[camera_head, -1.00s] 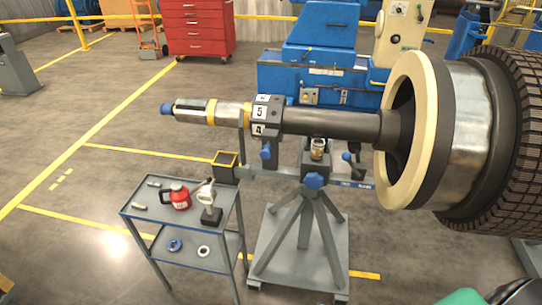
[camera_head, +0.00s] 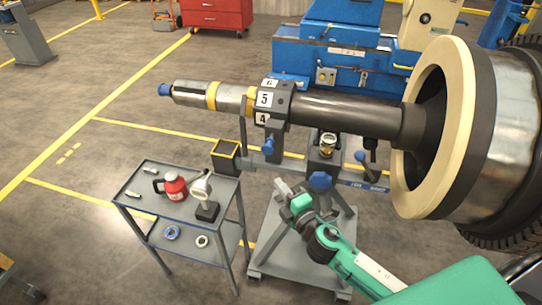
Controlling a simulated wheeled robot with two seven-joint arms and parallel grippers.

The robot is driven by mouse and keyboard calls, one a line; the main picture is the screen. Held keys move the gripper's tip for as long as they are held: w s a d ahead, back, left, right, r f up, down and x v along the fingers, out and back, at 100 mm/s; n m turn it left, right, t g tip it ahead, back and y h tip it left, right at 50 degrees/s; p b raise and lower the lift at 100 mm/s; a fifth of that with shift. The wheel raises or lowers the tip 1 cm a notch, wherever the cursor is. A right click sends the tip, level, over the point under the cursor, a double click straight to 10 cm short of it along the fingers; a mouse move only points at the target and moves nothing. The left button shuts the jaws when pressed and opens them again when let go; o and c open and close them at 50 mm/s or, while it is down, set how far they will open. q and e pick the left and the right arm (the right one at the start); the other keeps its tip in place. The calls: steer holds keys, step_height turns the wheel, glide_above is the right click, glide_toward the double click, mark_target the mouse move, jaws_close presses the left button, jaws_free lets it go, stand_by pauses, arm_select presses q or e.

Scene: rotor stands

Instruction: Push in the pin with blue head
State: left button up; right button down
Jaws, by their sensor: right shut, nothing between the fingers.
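A pin with a blue head (camera_head: 268,147) hangs below the numbered collar (camera_head: 268,98) on the rotor shaft. Other blue parts are a large knob (camera_head: 320,181) on the stand, a lever ball (camera_head: 360,156) and the shaft's left end cap (camera_head: 165,90). My right gripper (camera_head: 281,186), on a green arm, is shut and empty. In the picture it is below the blue-headed pin and left of the large knob, apart from the pin. My left gripper is not in view.
The rotor shaft (camera_head: 340,115) lies across on the grey stand (camera_head: 300,240). A grey cart (camera_head: 150,215) at left carries a red can (camera_head: 174,187) and a lamp-like tool (camera_head: 203,193). A yellow-rimmed box (camera_head: 226,150) hangs nearby. Floor at left is open.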

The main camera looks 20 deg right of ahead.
steer(key=p, duration=0.2)
glide_toward(264, 150)
steer(key=w+a, duration=0.2)
steer(key=a, duration=0.1)
steer(key=w, duration=0.1)
steer(key=w+d+p, duration=0.1)
steer(key=w, duration=0.1)
steer(key=shift+w+d, duration=0.35)
steer(key=shift+d, duration=0.05)
steer(key=w+d, duration=0.2)
steer(key=w, duration=0.1)
steer(key=shift+d+r, duration=0.15)
steer(key=shift+w, duration=0.1)
